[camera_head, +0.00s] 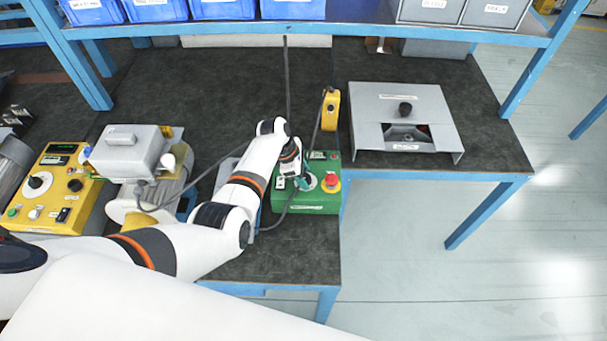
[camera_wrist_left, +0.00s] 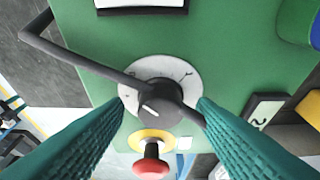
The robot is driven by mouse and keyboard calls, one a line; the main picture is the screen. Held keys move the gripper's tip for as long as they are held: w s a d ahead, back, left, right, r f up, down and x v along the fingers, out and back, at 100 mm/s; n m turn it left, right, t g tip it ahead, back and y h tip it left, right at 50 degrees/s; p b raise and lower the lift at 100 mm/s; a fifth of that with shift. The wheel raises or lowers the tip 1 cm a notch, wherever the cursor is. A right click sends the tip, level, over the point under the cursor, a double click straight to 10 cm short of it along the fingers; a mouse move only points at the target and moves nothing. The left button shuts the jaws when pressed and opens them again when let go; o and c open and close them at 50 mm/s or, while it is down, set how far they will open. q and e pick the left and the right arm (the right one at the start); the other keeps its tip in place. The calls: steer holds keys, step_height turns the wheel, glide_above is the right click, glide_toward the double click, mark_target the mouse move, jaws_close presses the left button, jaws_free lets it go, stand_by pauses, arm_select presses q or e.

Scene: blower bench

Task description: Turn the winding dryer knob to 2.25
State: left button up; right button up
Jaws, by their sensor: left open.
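A green control box (camera_head: 310,208) stands near the front right of the bench's left part. My left gripper (camera_head: 304,183) is over its top face. In the left wrist view the dark round knob (camera_wrist_left: 160,98) sits on a white dial plate (camera_wrist_left: 150,67) on the green box. The open teal fingers of my left gripper (camera_wrist_left: 164,104) reach in on either side of the knob; I cannot tell whether they touch it. A short white mark on the knob points to the lower left. The dial's figures are not readable. My right gripper is not in view.
A red mushroom button (camera_head: 331,181) sits beside the dial, with a yellow collar. A dark cable (camera_wrist_left: 85,62) crosses the wrist view towards the knob. A yellow pendant (camera_head: 330,110) stands behind the box. A yellow control panel (camera_head: 50,205) is at left, a grey unit (camera_head: 430,103) at right.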

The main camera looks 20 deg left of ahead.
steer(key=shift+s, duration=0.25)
arm_select(q)
steer(key=c, duration=1)
steer(key=shift+o, duration=0.2)
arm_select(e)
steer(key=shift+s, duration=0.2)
